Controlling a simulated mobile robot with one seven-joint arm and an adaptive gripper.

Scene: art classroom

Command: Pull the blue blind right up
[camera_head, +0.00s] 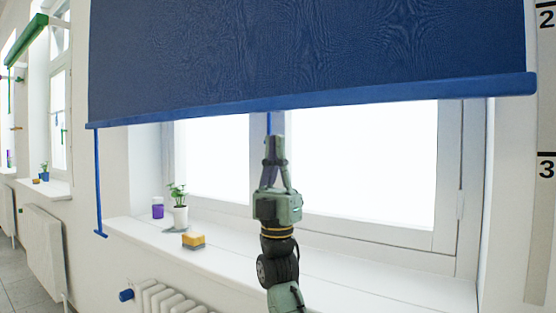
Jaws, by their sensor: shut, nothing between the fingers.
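The blue blind (310,50) hangs over the upper part of the window, with its blue bottom bar (400,94) across the panes. A short thin blue strip (268,122) shows just below the bar, right above my fingertips; its lower part is hidden behind my gripper or ends there. A longer blue rod or cord (98,180) hangs at the blind's left end, with a small crosspiece at its bottom. My gripper (274,140) points up just below the bar, shut and empty. Whether its tips touch the strip, I cannot tell.
The white windowsill (350,275) carries a potted plant (179,205), a purple cup (157,208) and a yellow sponge-like block (193,240). A white radiator (165,300) stands below. A green blind (28,38) hangs at another window on the left.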

